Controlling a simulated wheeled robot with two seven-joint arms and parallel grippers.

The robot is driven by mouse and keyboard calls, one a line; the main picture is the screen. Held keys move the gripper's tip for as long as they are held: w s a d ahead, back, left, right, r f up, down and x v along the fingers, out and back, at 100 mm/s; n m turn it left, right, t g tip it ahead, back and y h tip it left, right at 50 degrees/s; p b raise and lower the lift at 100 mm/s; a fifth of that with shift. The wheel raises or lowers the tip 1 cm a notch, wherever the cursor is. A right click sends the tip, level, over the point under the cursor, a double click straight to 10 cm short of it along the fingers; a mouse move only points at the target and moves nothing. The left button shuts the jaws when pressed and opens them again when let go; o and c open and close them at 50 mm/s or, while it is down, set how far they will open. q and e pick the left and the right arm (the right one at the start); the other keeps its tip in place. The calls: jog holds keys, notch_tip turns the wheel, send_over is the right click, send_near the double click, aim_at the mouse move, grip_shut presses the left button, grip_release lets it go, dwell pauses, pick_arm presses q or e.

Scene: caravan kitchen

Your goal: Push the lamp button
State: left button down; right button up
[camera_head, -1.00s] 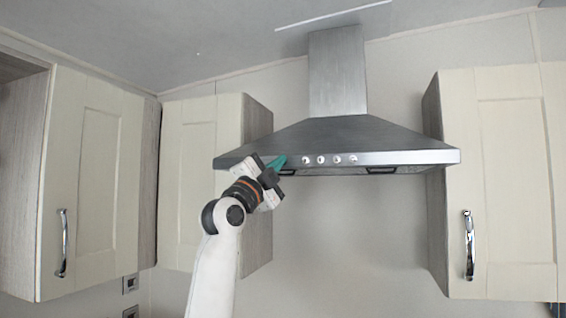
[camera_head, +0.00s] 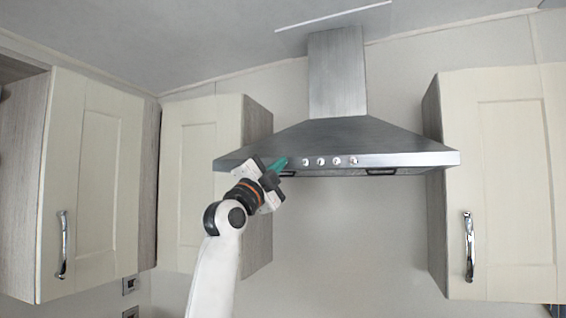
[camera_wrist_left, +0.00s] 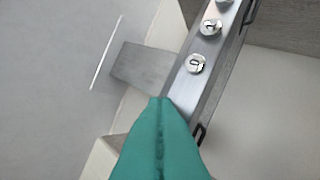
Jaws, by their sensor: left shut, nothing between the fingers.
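The range hood (camera_head: 345,138) is grey metal, on the wall between cabinets. A row of several round silver buttons runs along its front edge; the leftmost button (camera_head: 305,162) is nearest my gripper. Which one is the lamp button cannot be told. My left gripper (camera_head: 281,163) has teal fingers, shut and empty, just left of the leftmost button in the head view. In the left wrist view the shut fingertips (camera_wrist_left: 160,101) point at the hood's front strip, and the nearest button (camera_wrist_left: 196,64) is up and right of them, apart in the picture. My right gripper is not in view.
A cream cabinet (camera_head: 190,185) stands left of the hood, behind my left arm. Another cabinet (camera_head: 512,190) with a metal handle stands on the right, and one (camera_head: 95,185) at the far left. The wall below the hood is clear.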

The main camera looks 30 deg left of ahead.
pick_arm(q)
jog(key=shift+w, duration=0.2)
jog(key=shift+s, duration=0.45)
jog(key=s+d+b, duration=0.1)
jog(key=s+b, duration=0.2)
jog(key=s, duration=0.3)
jog(key=shift+d, duration=0.25)
dwell(0.3)
jog(key=shift+w, duration=0.1)
